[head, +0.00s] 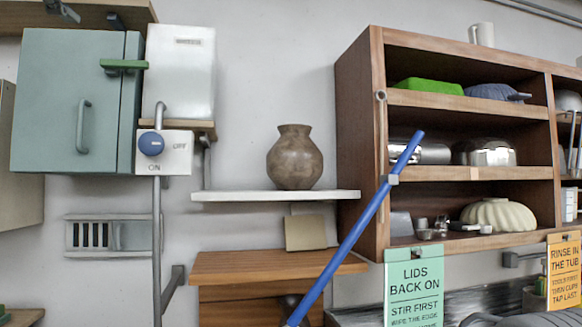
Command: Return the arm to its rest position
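Neither of my grippers shows in the head view. No arm comes in from the left. A dark grey rounded shape lies along the bottom edge at the right; I cannot tell whether it is part of my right arm. No glaze bucket is recognisable here.
A blue pole (355,230) slants up before the wooden shelf unit (361,150). A brown vase (294,160) stands on the white shelf (270,196). A teal cabinet (50,100) and a switch box (178,158) hang at left. A green sign (414,290) hangs below the shelves.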

